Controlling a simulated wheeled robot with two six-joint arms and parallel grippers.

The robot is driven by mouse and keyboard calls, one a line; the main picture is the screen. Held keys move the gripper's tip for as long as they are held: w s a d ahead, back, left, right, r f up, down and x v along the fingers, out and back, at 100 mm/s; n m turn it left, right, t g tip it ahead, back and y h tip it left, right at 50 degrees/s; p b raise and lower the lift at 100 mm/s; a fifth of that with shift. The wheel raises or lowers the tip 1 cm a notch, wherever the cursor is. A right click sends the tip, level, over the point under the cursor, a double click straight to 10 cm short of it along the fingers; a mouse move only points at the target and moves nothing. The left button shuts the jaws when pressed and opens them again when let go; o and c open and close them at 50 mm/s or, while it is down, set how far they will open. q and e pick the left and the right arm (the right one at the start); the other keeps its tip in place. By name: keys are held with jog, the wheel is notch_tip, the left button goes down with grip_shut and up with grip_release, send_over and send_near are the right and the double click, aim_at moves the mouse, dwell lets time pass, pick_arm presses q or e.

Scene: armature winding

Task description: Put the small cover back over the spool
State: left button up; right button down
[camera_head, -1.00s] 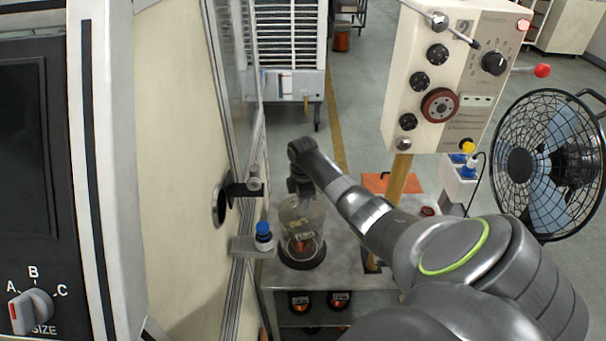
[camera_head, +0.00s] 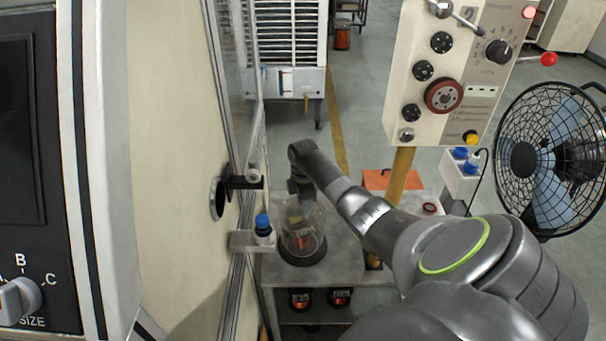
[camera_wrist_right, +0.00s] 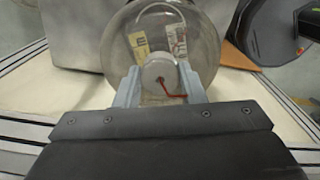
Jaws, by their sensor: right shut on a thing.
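The small cover (camera_head: 317,218) is a clear dome above the dark round base (camera_head: 302,259) on the metal table. The copper-coloured spool (camera_head: 302,241) shows through its wall. My right gripper (camera_head: 301,192) points down onto the cover's top. In the right wrist view its two pale fingers (camera_wrist_right: 160,88) are shut on the round grey knob of the cover (camera_wrist_right: 207,50). A red wire and pale labels show through or near the clear wall. The cover's lower rim is close to the base; I cannot tell whether it touches. My left gripper is not in view.
A blue-capped bottle (camera_head: 263,228) stands on a bracket at left. The control box (camera_head: 455,75) and fan (camera_head: 552,150) are at right.

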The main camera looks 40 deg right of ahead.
jog(key=c, duration=0.8)
grip_release()
jog(key=shift+c, duration=0.2)
jog(key=shift+r, duration=0.1)
notch_tip(320, 180, up, 17)
jog(key=shift+r+b, duration=0.2)
jog(key=shift+b, duration=0.25)
jog(key=shift+f, duration=0.15)
